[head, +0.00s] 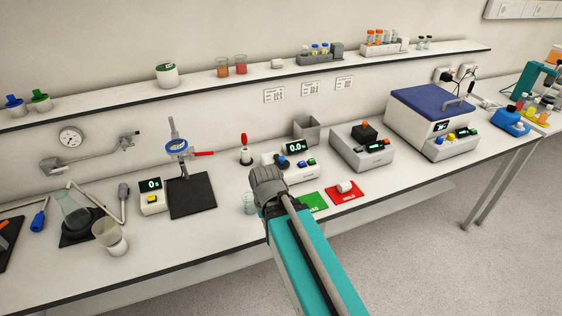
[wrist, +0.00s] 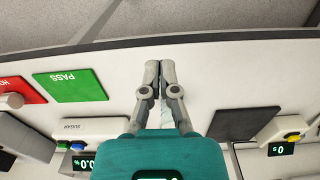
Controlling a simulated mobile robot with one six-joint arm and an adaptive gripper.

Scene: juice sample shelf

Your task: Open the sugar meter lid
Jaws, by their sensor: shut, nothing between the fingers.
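The sugar meter (head: 297,147) is a white box with a lit 0.0 display, standing on the bench. A dark round part (head: 282,162) and blue and green buttons show on its front; I cannot tell whether its lid is open or shut. In the wrist view the sugar meter (wrist: 88,127), marked SUGAR, lies at the lower left, partly cut off by my arm. My gripper (wrist: 161,68) is shut and empty, over the bench and apart from the meter.
A green PASS mat (wrist: 70,87) and a red mat (head: 345,192) with a white piece lie beside the meter. A grey instrument (head: 362,150) is right of the meter; a stand on a dark base (head: 195,200) is left.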

